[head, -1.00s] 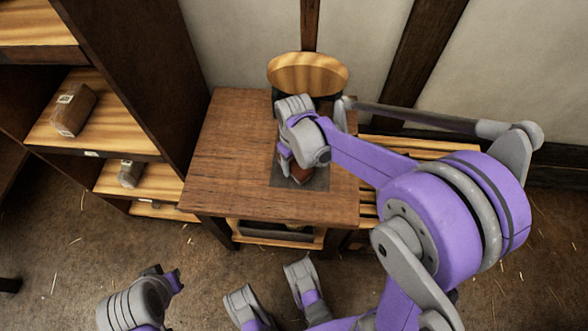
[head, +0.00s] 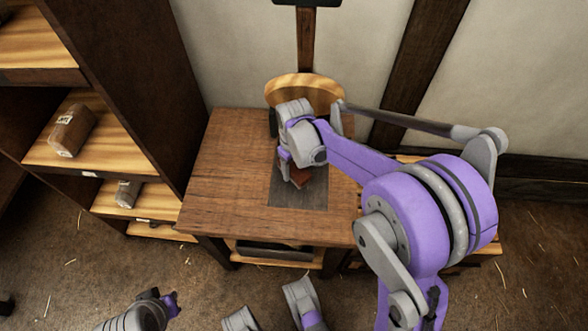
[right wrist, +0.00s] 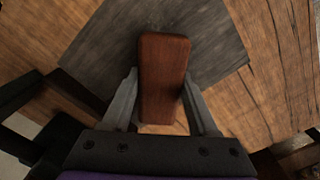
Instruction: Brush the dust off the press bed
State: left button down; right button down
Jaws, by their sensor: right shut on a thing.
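The press bed (head: 300,197) is a dark grey flat plate set on a wooden stand. My right gripper (head: 291,172) is over it and shut on a reddish-brown wooden brush (head: 309,181). In the right wrist view the brush (right wrist: 164,75) sits between the two grey fingers, over the grey plate (right wrist: 95,50). Its bristles are hidden, and I cannot tell whether it touches the bed. No dust can be made out. The end of my left arm (head: 168,300) shows at the bottom left, but its fingers are not clear.
The stand's wooden top (head: 225,175) is bare left of the bed. A round wooden piece (head: 305,92) stands at the back. A tall shelf (head: 150,120) with wrapped packages (head: 72,130) is close on the left. A slatted wooden surface lies right, partly behind my arm.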

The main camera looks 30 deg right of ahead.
jog(key=shift+r+p, duration=2)
jog(key=shift+r, duration=1)
jog(key=shift+r, duration=0.1)
jog(key=shift+r+p, duration=1.05)
jog(key=shift+r, duration=0.4)
